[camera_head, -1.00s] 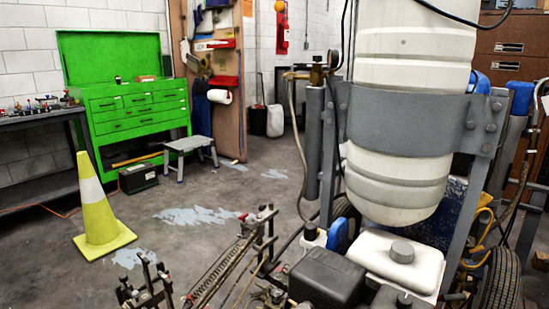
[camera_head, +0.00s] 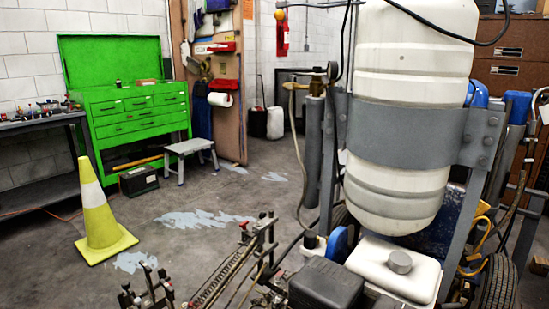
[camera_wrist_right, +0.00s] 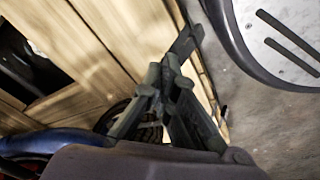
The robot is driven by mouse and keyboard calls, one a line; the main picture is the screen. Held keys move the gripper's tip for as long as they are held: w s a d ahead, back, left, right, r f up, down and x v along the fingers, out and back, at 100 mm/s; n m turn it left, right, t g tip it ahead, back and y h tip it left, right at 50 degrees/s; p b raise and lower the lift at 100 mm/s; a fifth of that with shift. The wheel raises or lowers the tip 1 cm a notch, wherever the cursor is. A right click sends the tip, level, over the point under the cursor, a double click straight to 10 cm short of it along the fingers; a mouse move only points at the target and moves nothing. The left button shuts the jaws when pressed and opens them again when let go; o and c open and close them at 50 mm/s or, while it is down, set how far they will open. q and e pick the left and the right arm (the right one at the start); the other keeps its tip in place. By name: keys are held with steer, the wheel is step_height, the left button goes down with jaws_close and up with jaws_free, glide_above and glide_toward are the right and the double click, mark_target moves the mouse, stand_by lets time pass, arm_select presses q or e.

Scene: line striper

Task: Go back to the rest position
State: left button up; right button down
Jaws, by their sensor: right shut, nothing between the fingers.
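In the right wrist view my right gripper (camera_wrist_right: 162,88) has its dark fingers closed together, with nothing held between them. Behind it are pale wooden boards (camera_wrist_right: 130,35), and the fingers look apart from them, though the gap is hard to judge. Neither gripper shows in the head view. The line striper (camera_head: 405,130) stands close on the right there, with its white ribbed tank in a grey band and a white reservoir (camera_head: 385,270) below.
A yellow cone (camera_head: 98,215) stands on the floor at left. A green tool cabinet (camera_head: 135,118), a grey step stool (camera_head: 190,147) and a dark workbench (camera_head: 40,125) are along the back. Floor between cone and stool is open. A grey rounded edge (camera_wrist_right: 245,50) is near my right gripper.

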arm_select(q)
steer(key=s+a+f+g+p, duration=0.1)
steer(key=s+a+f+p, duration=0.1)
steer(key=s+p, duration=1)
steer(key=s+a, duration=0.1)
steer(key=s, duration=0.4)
arm_select(e)
steer(key=s+d+f+g, duration=0.1)
steer(key=s+d+f, duration=0.1)
steer(key=s, duration=1.4)
steer(key=shift+s+d, duration=0.4)
steer(key=shift+d, duration=0.1)
steer(key=shift+s, duration=0.1)
